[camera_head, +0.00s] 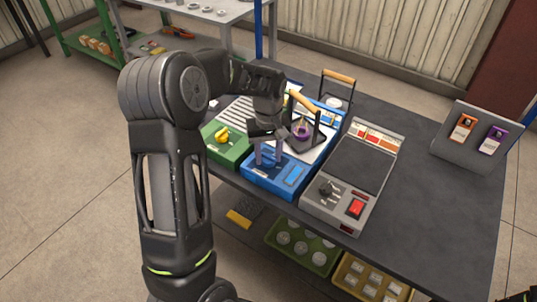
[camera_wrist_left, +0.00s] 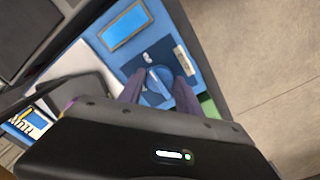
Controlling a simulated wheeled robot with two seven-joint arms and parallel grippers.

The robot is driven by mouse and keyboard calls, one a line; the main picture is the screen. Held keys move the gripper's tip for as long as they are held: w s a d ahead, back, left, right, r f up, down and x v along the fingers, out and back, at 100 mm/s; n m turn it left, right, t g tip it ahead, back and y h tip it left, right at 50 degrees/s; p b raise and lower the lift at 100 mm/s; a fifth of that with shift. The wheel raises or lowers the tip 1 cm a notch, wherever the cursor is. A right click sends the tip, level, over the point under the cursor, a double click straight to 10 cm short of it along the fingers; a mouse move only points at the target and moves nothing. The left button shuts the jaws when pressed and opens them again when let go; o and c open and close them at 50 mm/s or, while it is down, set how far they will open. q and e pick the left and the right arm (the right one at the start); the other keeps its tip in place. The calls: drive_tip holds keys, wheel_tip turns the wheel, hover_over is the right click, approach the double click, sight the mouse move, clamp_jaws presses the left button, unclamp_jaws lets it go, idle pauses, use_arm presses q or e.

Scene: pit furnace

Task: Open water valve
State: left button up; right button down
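A blue box (camera_head: 290,178) stands at the near edge of the dark table, with a light blue window on its top. In the left wrist view, a round blue knob (camera_wrist_left: 158,84), which looks like the water valve, sits on a dark blue panel of the box. My left gripper (camera_head: 266,160) reaches down over the box. In the left wrist view, its fingers (camera_wrist_left: 158,92) are apart, one on each side of the knob; I cannot tell whether they touch it. The fingers and arm hide most of the knob in the head view.
A green box (camera_head: 226,150) with a yellow knob (camera_head: 222,135) stands left of the blue box. A grey unit (camera_head: 345,205) with a red switch stands close on its right. Behind is a purple vessel (camera_head: 301,130) in a dark frame.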

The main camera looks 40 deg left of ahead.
sight(268, 156)
use_arm(q)
drive_tip(key=o, duration=0.3)
wheel_tip(268, 156, up, 8)
drive_tip(key=shift+f, duration=0.1)
idle(0.5)
drive_tip(key=shift+s, duration=0.1)
idle(0.4)
